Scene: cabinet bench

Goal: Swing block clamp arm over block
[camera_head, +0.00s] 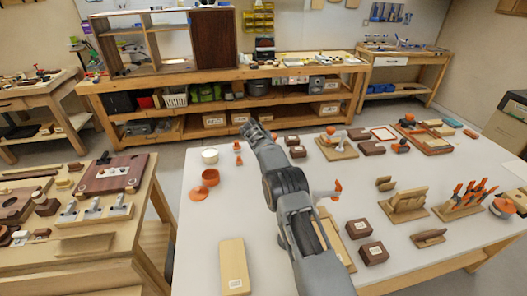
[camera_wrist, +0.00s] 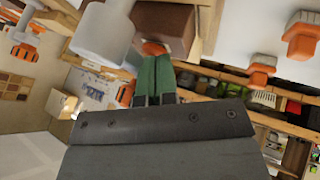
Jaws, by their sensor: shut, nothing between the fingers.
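My gripper (camera_wrist: 155,82) shows in the wrist view with its green fingers closed together and empty. A brown block (camera_wrist: 165,30) is just beyond the fingertips, with a light grey rounded post (camera_wrist: 105,35) beside it and an orange part (camera_wrist: 154,48) under it. I cannot tell whether the fingers touch any of these. In the head view my arm reaches over the white table and hides the fingers. A wooden board (camera_head: 338,149) there carries a pale clamp-like part with an orange end. A second orange-ended part (camera_head: 336,190) stands right of my arm, its lower portion partly hidden.
Brown blocks (camera_head: 373,253), an orange cup (camera_head: 210,177), a wooden plate (camera_head: 234,266) and a rack of orange-handled tools (camera_head: 466,200) stand around my arm. Another bench (camera_head: 85,243) is at left.

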